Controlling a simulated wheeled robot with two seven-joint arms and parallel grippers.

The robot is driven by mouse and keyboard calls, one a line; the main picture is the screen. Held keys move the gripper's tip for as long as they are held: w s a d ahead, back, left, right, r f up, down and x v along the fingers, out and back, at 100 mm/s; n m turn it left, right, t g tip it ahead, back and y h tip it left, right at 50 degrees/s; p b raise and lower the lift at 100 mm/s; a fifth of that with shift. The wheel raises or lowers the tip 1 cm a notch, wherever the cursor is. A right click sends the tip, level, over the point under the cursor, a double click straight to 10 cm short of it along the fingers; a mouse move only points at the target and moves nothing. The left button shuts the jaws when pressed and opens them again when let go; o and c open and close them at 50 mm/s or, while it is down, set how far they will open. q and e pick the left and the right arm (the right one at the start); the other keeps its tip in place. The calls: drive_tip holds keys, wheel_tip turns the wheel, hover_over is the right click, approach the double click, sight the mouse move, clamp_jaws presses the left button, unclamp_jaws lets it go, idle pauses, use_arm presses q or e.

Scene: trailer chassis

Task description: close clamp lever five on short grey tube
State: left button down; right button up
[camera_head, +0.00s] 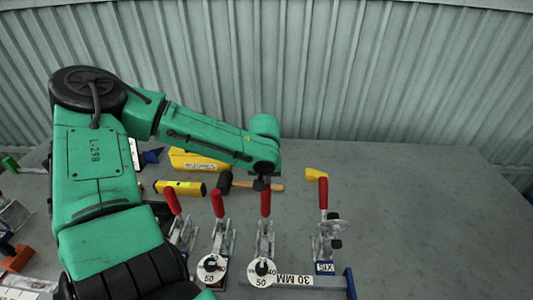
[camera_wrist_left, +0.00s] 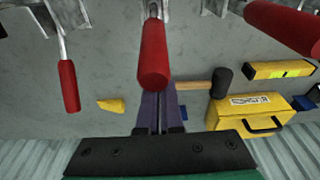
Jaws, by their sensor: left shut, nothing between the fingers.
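A row of toggle clamps with red lever handles stands along the front of the table. The rightmost clamp (camera_head: 323,240) carries a "SIX" label. The red lever of the clamp just left of it, likely lever five (camera_head: 265,203), stands upright and also shows in the left wrist view (camera_wrist_left: 153,55). A grey tube (camera_head: 325,282) with a "30 MM" label runs in front of these clamps. My left gripper (camera_head: 263,185) is shut and empty, right behind this lever. In the left wrist view its fingers (camera_wrist_left: 158,108) are close to the handle's tip; contact cannot be told. My right gripper is not in view.
The neighbouring red levers, left (camera_head: 217,203) and right (camera_head: 323,192), stand upright close by. Behind lie a hammer (camera_head: 225,182), a yellow case (camera_head: 198,160), a yellow level (camera_head: 180,188) and a small yellow piece (camera_head: 315,174). The table's right side is clear.

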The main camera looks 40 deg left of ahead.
use_arm(q)
drive_tip(key=shift+s+d+r+p, duration=0.15)
drive_tip(key=shift+d+r+p, duration=0.15)
drive_tip(key=shift+d+p, duration=0.05)
wheel_tip(320, 180, up, 8)
drive_tip(key=p, duration=0.7)
drive_tip(key=shift+a, duration=0.1)
idle(0.4)
